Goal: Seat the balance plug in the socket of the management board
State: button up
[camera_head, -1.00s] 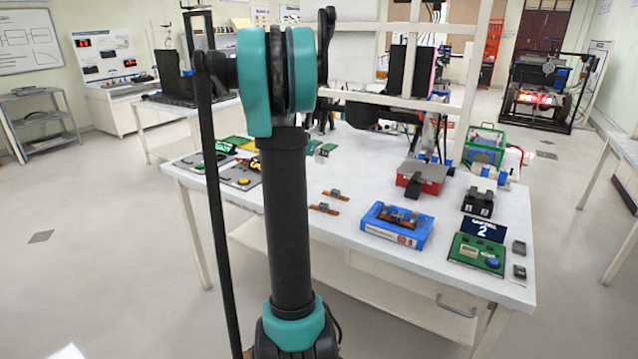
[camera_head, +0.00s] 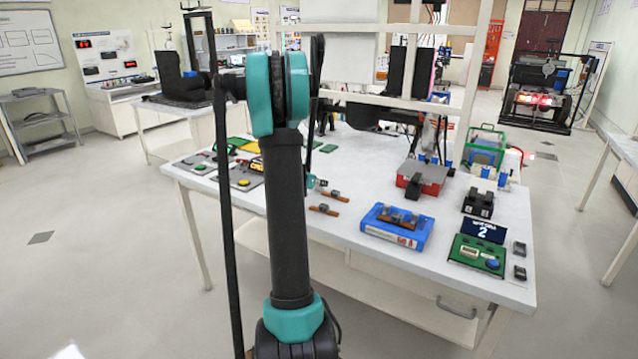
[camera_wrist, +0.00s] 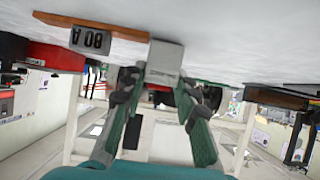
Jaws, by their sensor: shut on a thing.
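In the wrist view my gripper (camera_wrist: 163,100) has its two grey-green fingers on either side of a pale grey block (camera_wrist: 167,58) with small, unreadable print, which I take to be the balance plug. The gripper is shut on it, close to the white tabletop. In the head view my arm hides most of the gripper; a bit of it (camera_head: 313,182) shows beside the arm, near the small brown strips. I cannot tell for sure which board is the management board. A green board (camera_head: 466,259) with a display reading 2 stands at the right front of the table.
A brown strip with an 80A block (camera_wrist: 90,39) lies near the gripper; two such strips (camera_head: 324,210) show in the head view. A blue tray (camera_head: 381,236), a red box (camera_head: 431,172) and a black block (camera_head: 478,203) stand to the right. White frame bars rise behind.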

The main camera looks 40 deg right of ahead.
jog(key=shift+f, duration=0.1)
jog(key=o, duration=0.9)
